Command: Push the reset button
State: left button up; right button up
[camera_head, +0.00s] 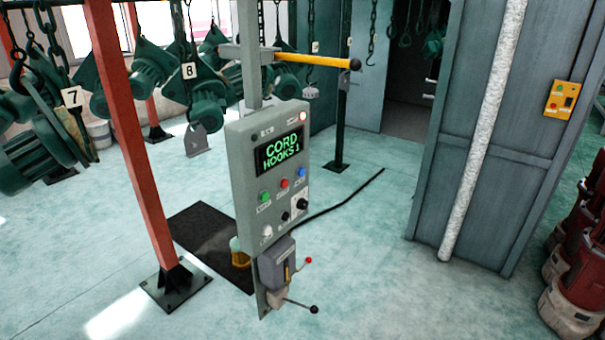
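A grey control panel (240,150) stands upright on a post near the middle of the view. Its dark screen (281,151) shows "CORD HOOKS 1" in green letters. Below the screen sit a green button (265,196), a red button (284,184) and a blue button (301,172). Lower down are a white button (267,231), a small black control (285,216) and a black knob (302,203). The labels are too small to read, so I cannot tell which button is reset. Neither of my grippers is in view.
A lever box (276,262) with red- and black-tipped levers hangs below the panel. A red post (138,140) stands to its left. Green hoists (40,150) hang at left. A yellow bar (310,60) extends above the panel. A cable (345,202) crosses the floor. The front floor is clear.

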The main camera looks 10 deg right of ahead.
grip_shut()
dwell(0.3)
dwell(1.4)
